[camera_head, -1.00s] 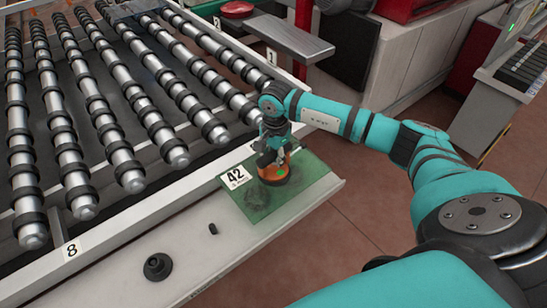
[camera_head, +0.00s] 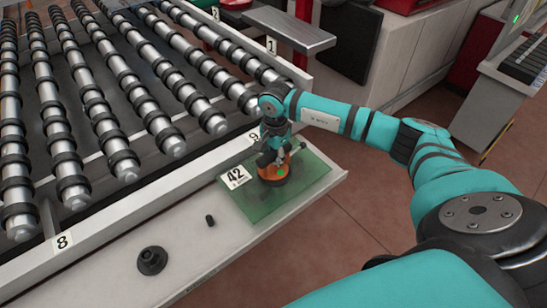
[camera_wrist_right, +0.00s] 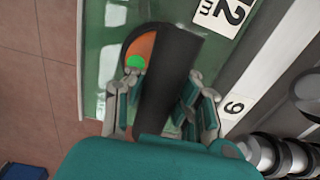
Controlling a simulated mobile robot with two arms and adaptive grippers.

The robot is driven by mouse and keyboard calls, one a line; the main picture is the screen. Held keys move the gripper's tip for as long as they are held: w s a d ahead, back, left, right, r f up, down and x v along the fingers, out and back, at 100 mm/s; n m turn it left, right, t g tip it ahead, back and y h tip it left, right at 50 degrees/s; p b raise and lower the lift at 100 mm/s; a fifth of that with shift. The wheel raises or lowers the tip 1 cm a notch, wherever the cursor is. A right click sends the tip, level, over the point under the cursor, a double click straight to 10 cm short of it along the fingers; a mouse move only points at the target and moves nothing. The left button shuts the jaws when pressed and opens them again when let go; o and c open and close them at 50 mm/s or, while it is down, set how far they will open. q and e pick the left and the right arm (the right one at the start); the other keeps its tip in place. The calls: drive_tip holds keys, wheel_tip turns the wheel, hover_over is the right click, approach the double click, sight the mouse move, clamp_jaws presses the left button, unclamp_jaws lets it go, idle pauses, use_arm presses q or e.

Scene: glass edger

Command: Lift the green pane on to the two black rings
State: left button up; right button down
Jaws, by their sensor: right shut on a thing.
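The green pane (camera_head: 312,172), with a white label 42, is at the right end of the white ledge, flat or nearly so. I cannot tell whether it touches the ledge. An orange and black suction lifter (camera_head: 272,174) sits on it. My right gripper (camera_head: 270,153) is shut on the lifter's handle. In the right wrist view, the fingers (camera_wrist_right: 165,98) flank the black handle (camera_wrist_right: 172,62) above the orange disc. Many black rings (camera_head: 215,124) sit on the silver rollers behind the pane; I cannot tell which two are meant. My left gripper is out of view.
The white ledge (camera_head: 110,272) carries a black round foot (camera_head: 152,261) and a small black peg (camera_head: 210,220). A white rail with labels 8 and 9 (camera_head: 253,137) runs between ledge and rollers. A grey plate (camera_head: 290,30) stands behind. Brown floor is open at right.

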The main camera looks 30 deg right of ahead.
drive_tip(key=shift+w+f+b, duration=0.1)
drive_tip(key=shift+f+b, duration=0.15)
drive_tip(key=shift+b, duration=0.2)
idle(0.6)
drive_tip(key=c, duration=1.2)
unclamp_jaws()
drive_tip(key=shift+o, duration=0.4)
drive_tip(key=shift+s+f, duration=0.25)
wheel_tip(320, 180, up, 12)
drive_tip(key=shift+s+r, duration=0.1)
drive_tip(key=shift+r, duration=0.1)
